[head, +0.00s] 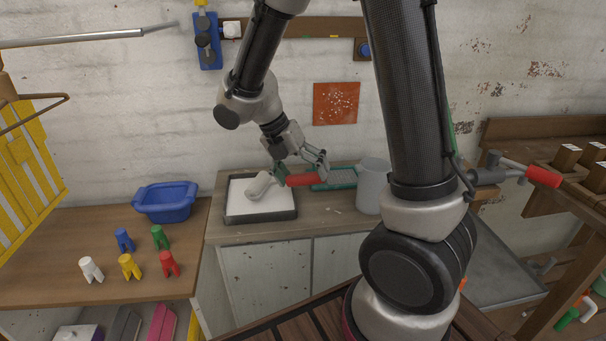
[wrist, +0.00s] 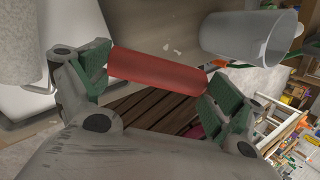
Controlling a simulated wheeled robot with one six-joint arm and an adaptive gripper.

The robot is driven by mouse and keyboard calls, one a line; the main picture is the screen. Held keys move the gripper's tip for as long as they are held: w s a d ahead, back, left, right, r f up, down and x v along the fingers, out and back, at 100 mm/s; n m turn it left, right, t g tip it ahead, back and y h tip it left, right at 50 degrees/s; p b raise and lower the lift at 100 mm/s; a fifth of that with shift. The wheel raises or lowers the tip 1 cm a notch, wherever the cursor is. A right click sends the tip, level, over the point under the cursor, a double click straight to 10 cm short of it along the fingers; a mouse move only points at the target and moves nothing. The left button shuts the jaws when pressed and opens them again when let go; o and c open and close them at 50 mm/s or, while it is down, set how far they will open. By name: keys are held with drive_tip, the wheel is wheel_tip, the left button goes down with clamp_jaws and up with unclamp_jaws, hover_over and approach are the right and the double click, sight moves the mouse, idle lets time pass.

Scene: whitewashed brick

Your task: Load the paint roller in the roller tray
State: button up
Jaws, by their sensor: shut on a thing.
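The paint roller has a red handle (head: 302,180) and a pale grey sleeve (head: 260,185). My gripper (head: 303,171) is shut on the red handle, which shows between the green finger pads in the wrist view (wrist: 155,71). The dark-rimmed roller tray (head: 262,219), with a white inside, sits on the counter. The sleeve is over the tray's white area, tilted; I cannot tell whether it touches it. The sleeve also shows at the upper left of the wrist view (wrist: 28,40). The roller's wire frame is mostly hidden by the gripper.
A grey cylindrical container (head: 370,188) stands to the right, and a teal tray (head: 342,179) lies behind the handle. A blue tub (head: 165,202) and several coloured peg-like pieces (head: 130,266) sit on the left table. The counter in front of the handle is clear.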

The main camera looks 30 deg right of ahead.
drive_tip(key=shift+f, duration=0.85)
idle(1.4)
drive_tip(key=shift+r, duration=0.1)
drive_tip(key=shift+r, duration=3.45)
